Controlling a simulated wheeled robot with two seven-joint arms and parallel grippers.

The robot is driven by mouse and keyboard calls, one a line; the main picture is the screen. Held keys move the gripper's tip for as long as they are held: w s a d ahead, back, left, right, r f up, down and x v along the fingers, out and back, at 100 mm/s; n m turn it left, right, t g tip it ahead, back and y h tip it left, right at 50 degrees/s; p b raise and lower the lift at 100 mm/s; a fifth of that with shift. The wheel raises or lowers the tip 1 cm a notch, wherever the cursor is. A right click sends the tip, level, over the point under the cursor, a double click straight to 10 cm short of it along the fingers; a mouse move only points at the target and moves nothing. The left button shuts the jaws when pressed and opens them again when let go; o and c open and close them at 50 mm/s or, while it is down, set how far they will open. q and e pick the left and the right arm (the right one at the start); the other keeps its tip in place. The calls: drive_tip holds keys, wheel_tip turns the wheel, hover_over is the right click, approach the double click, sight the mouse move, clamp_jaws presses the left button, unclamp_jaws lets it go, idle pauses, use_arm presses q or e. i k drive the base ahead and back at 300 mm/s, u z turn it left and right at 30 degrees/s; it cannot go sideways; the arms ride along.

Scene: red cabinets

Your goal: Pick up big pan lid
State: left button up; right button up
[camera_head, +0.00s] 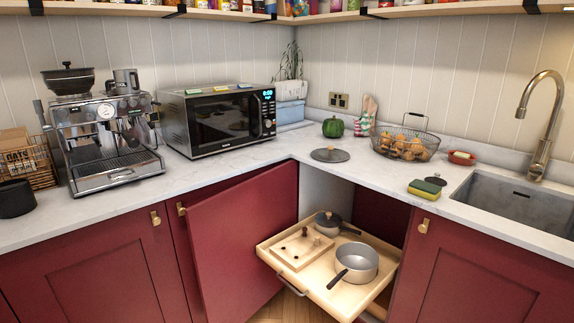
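A large round grey lid (330,155) with a small knob lies flat on the white counter near the corner; it looks like the big pan lid. Neither of my grippers shows in the head view.
A red cabinet door (240,245) stands open left of the drawer. A microwave (220,118), green pepper-like object (333,128), wire fruit basket (405,145) and sponge (424,189) stand on the counter. Bare counter surrounds the large lid. A coffee machine (105,145) is at left.

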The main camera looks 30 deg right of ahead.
sight(330, 153)
drive_tip(key=z, duration=1.15)
drive_tip(key=i, duration=1.45)
drive_tip(key=z, duration=0.2)
